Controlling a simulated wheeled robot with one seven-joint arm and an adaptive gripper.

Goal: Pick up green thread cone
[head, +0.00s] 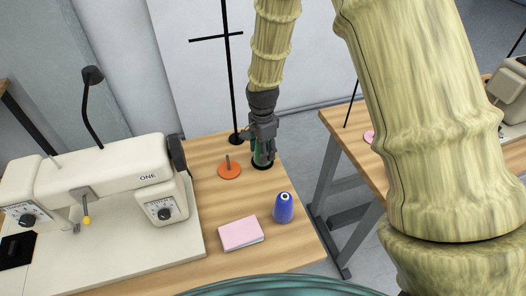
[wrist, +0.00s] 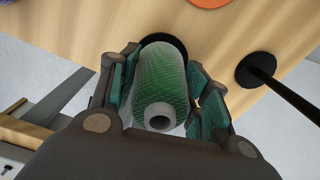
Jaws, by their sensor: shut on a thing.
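The green thread cone (wrist: 160,88) lies between the two fingers of my gripper (wrist: 166,100) in the wrist view, with its pale hollow core facing the camera. The fingers touch it on both sides. In the head view my gripper (head: 263,143) points down at the back right of the wooden table, shut around the green cone (head: 262,157), which is mostly hidden by the fingers. The cone is upright over a black round base (head: 262,166). I cannot tell whether it touches that base.
An orange disc with a peg (head: 229,171) and a black stand pole (head: 233,110) are close left of my gripper. A blue cone (head: 284,208) and a pink pad (head: 241,233) lie nearer. A white sewing machine (head: 110,185) fills the left. A second table (head: 350,130) is across a gap.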

